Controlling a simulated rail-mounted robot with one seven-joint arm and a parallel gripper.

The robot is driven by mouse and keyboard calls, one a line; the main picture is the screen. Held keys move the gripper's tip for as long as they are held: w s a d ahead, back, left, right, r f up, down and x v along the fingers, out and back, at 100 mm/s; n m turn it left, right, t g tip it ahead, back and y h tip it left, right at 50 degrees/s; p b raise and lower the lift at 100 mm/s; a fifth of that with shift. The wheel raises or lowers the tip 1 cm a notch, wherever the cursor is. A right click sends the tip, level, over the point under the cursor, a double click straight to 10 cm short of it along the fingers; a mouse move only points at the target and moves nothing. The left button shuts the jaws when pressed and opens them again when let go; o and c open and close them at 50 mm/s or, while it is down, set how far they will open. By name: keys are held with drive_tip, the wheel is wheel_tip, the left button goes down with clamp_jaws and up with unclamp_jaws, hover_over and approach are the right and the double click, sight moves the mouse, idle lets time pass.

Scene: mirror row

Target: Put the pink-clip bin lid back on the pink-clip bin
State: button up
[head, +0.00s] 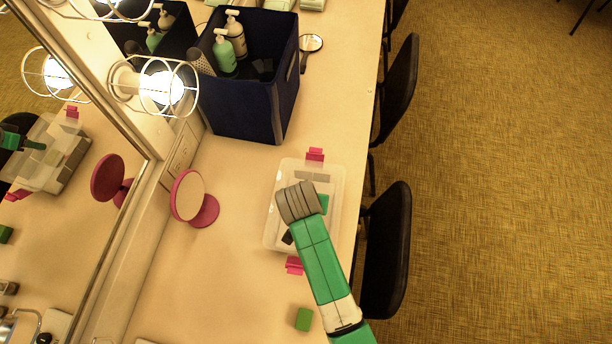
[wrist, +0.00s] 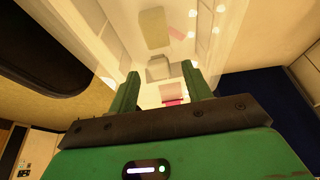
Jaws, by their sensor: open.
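A clear, low bin (head: 271,232) with pink clips at its far and near ends sits near the table's right edge in the head view. Grey and dark pieces show inside or through it. I cannot tell a separate lid from the clear walls. My arm reaches over the bin and hides its middle; the fingertips are not clear in the head view. In the wrist view my gripper (wrist: 160,72) is open, its two green fingers apart with nothing clearly held. Clear plastic (wrist: 110,40) fills the view beyond them, with a pink clip (wrist: 173,102) between the fingers.
A dark blue caddy (head: 240,108) with pump bottles stands at the back. A round pink hand mirror on a stand (head: 188,196) is left of the bin. A green block (head: 304,319) lies in front. The wall mirror is at left; chairs (head: 388,250) line the right edge.

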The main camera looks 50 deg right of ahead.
drive_tip(key=w+d+p+v, duration=0.1)
drive_tip(key=p+v, duration=0.5)
drive_tip(key=v, duration=0.7)
drive_tip(key=shift+d+r+p, duration=0.3)
drive_tip(key=shift+r, duration=0.25)
idle(0.5)
